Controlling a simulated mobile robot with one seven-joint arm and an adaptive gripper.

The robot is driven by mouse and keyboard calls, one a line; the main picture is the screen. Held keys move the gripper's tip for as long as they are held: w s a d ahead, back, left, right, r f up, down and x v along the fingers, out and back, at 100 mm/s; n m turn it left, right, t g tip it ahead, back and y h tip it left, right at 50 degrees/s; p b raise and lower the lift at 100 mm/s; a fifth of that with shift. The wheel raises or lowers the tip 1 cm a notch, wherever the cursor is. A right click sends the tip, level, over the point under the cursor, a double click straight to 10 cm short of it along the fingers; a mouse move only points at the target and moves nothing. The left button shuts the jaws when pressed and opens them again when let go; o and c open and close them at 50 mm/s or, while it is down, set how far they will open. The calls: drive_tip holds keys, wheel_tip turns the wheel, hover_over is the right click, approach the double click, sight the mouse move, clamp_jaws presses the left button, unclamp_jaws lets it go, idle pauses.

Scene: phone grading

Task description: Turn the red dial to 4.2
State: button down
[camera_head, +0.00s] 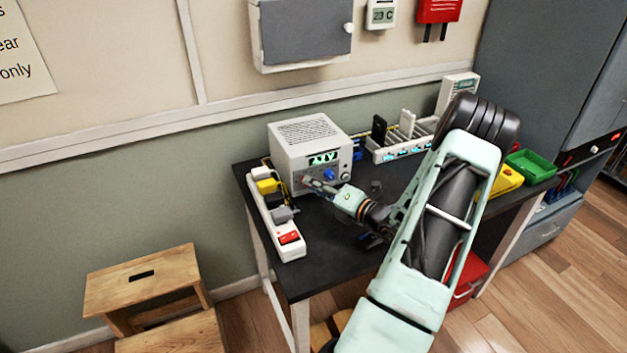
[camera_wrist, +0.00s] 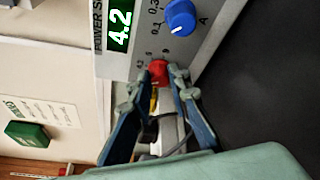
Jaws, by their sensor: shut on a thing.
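The red dial (camera_wrist: 158,72) sits on the front panel of the grey power supply (camera_head: 303,133). In the wrist view my gripper (camera_wrist: 158,78) has its two fingertips on either side of the dial and is shut on it. The green display (camera_wrist: 120,20) beside it reads 4.2. In the head view my gripper (camera_head: 312,183) reaches the lower left of the supply's front and hides the red dial there. A blue dial (camera_wrist: 181,17) also sits on the panel, and it shows in the head view (camera_head: 329,174) right of my gripper.
A white power strip (camera_head: 290,250) with several plugs and a red switch lies left of the supply. A phone rack (camera_head: 405,150) stands at the back. Yellow and green trays (camera_head: 530,165) are at the right. The dark table top (camera_head: 310,270) is clear in front.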

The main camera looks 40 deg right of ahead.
drive_tip(key=shift+f+m+t+y+p, duration=0.2)
drive_tip(key=shift+m+t, duration=0.1)
drive_tip(key=shift+m, duration=0.5)
drive_tip(key=shift+f+m+t+y+p, duration=0.1)
drive_tip(key=shift+m+t+y+p, duration=0.15)
drive_tip(key=shift+m, duration=0.55)
drive_tip(key=c, duration=1.8)
unclamp_jaws()
drive_tip(key=shift+r, duration=0.1)
